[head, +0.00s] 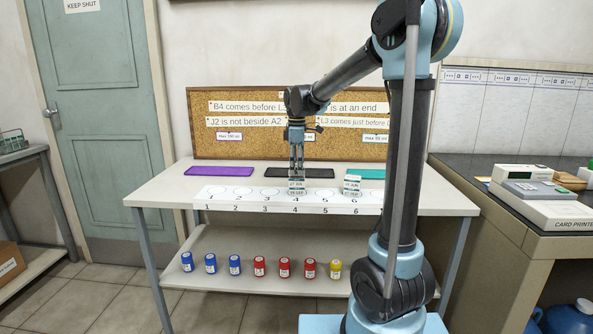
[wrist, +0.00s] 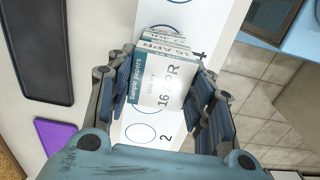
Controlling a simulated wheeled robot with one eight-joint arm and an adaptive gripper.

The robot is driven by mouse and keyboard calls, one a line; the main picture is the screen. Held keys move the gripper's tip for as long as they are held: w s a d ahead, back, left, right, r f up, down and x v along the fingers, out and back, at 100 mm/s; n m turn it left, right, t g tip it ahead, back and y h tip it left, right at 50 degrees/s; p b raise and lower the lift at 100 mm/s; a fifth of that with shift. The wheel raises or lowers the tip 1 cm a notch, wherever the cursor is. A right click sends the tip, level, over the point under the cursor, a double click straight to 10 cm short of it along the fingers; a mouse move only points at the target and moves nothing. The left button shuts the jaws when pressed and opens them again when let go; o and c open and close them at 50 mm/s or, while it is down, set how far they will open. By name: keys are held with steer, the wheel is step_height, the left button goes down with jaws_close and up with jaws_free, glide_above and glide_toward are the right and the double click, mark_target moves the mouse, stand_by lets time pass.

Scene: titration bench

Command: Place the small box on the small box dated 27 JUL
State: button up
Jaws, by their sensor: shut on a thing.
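My gripper (head: 297,170) is shut on a small white box with a teal band, over the numbered strip near circle 4. In the wrist view the held box (wrist: 163,82) sits between the fingers, with "Sample papers" and "16 APR" on its near face. In the head view small boxes (head: 298,192) show one above another under the fingers, with tiny date labels. I cannot tell whether the held box touches the one below. Another stack of small boxes (head: 352,186) stands near circle 6; its upper label looks like 27 JUN.
The white numbered strip (head: 230,197) runs along the table front. Purple (head: 220,171), black (head: 285,171) and teal (head: 370,174) mats lie behind it. A corkboard (head: 240,124) with notes stands at the back. Several coloured jars (head: 235,265) stand on the lower shelf.

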steer(key=shift+f, duration=0.4)
steer(key=shift+f, duration=0.1)
steer(key=o, duration=1.1)
steer(key=shift+c, duration=0.2)
step_height(320, 180, up, 12)
steer(key=s+d+f+m+t, duration=0.1)
steer(key=s+d+f+m, duration=0.3)
steer(key=s+d, duration=0.35)
steer(key=s+d+f+m, duration=0.4)
steer(key=s+d, duration=0.3)
steer(key=s, duration=0.1)
steer(key=s+d+f+m, duration=0.3)
steer(key=s+f+m, duration=0.1)
steer(key=s+f, duration=0.4)
steer(key=s+d+f+m+t, duration=0.1)
steer(key=s+d+f+m, duration=0.3)
steer(key=s+f, duration=0.4)
steer(key=shift+s+f+m, duration=0.2)
steer(key=shift+f+m, duration=0.5)
steer(key=shift+f, duration=0.1)
